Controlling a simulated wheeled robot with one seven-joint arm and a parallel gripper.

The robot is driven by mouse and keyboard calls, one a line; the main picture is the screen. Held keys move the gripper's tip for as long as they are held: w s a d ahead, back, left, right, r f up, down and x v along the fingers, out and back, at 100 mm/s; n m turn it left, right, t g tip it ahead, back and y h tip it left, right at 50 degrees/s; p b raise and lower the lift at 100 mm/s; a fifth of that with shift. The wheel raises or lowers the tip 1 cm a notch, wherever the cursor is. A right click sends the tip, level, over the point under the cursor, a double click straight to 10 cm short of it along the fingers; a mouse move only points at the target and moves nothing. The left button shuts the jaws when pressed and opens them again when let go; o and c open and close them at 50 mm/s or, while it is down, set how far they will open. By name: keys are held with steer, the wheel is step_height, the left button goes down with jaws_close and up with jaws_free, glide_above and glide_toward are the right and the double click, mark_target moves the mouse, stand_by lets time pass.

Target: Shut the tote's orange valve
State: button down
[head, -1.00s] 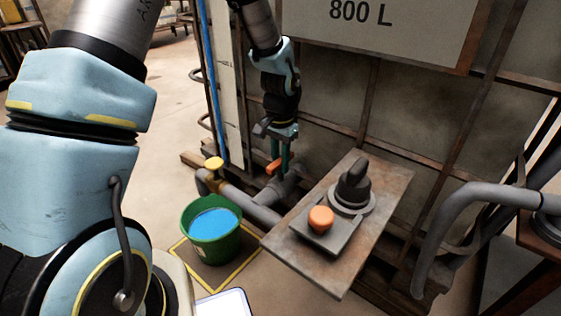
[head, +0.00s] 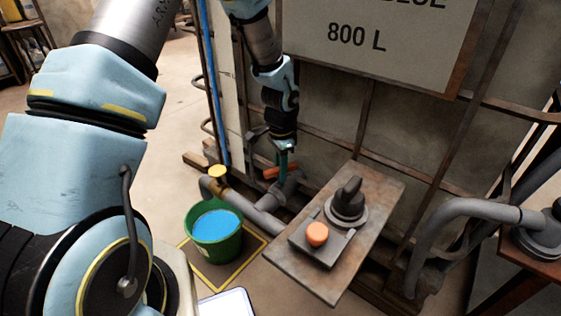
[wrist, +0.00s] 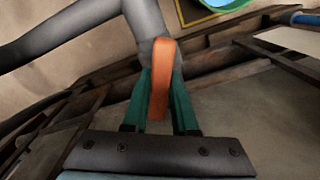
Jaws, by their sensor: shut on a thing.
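The orange valve handle (head: 270,173) sits on the grey outlet pipe at the foot of the tote (head: 330,110). My gripper (head: 283,172) reaches down from above and is at the handle. In the wrist view the orange handle (wrist: 160,60) stands between the two green fingers, which are shut on it. The fingers hide part of the handle and the valve body under it. How far the valve is turned is hard to tell.
A green bucket (head: 214,240) of blue liquid stands below on a yellow-edged mat. A tilted panel (head: 355,260) with an orange button (head: 317,234) and a black knob (head: 348,200) is close at right.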

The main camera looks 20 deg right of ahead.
steer(key=m+p, duration=0.3)
steer(key=m, duration=0.1)
steer(key=m+p, duration=0.2)
steer(key=shift+d+r+m+p, duration=0.1)
steer(key=shift+r+m+p, duration=0.15)
steer(key=shift+m+p, duration=0.1)
steer(key=m+p, duration=0.2)
steer(key=m, duration=0.1)
steer(key=shift+p, duration=0.3)
steer(key=shift+f+m+p, duration=0.2)
steer(key=shift+m+p, duration=0.75)
steer(key=shift+m, duration=0.5)
steer(key=c, duration=0.7)
jaws_free()
step_height(320, 180, up, 11)
steer(key=p, duration=0.1)
steer(key=shift+f, duration=0.15)
